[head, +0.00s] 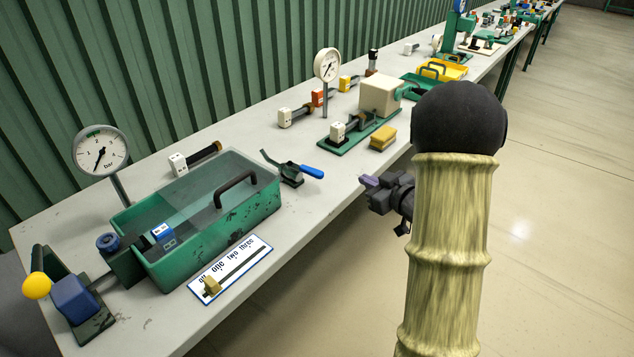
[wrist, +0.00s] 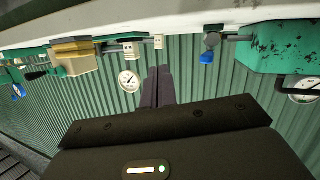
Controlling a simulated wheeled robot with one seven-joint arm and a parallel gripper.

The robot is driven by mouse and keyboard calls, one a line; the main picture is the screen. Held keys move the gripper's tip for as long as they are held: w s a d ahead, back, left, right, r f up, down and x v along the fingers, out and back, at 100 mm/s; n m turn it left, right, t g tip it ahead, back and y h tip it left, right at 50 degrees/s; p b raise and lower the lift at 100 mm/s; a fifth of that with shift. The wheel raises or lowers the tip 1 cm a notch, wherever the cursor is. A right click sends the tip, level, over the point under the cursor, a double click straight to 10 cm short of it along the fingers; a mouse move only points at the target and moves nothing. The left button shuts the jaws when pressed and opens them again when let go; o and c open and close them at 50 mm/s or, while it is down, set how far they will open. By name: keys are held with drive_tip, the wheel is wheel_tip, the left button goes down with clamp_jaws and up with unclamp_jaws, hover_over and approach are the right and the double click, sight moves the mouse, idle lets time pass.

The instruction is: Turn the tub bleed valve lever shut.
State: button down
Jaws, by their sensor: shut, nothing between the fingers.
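The green tub (head: 205,222) stands at the front left of the bench in the head view and at upper right in the upside-down wrist view (wrist: 285,45). Just right of it is a small dark valve (head: 289,174) with a blue lever (head: 312,172) pointing right, toward the bench's front edge. The blue lever also shows in the wrist view (wrist: 206,57), apart from my fingers. My gripper (head: 370,181) is shut and empty, beyond the bench's front edge, right of the lever. Its fingers (wrist: 158,87) lie together in the wrist view.
A yellow block (head: 383,138) and a green plate with a cream box (head: 380,95) stand farther along the bench. A pressure gauge (head: 101,150) rises behind the tub; another gauge (head: 327,66) stands farther back. A labelled white card (head: 232,268) lies before the tub. The floor at right is clear.

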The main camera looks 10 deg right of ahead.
drive_tip(key=s+a+f+m+g+h, duration=0.1)
drive_tip(key=s+a+m+g+h, duration=0.1)
drive_tip(key=s, duration=0.5)
drive_tip(key=s+a+f+m+g+h, duration=0.1)
drive_tip(key=s+a+m+g+h, duration=0.1)
drive_tip(key=s+g, duration=0.3)
drive_tip(key=s+a+f+m+g+h, duration=0.1)
drive_tip(key=s+a+g, duration=0.3)
drive_tip(key=s, duration=0.7)
drive_tip(key=shift+s+a+f+m+h, duration=0.2)
drive_tip(key=shift+a+f+m+h, duration=0.15)
drive_tip(key=shift+m, duration=0.35)
drive_tip(key=shift+d, duration=0.15)
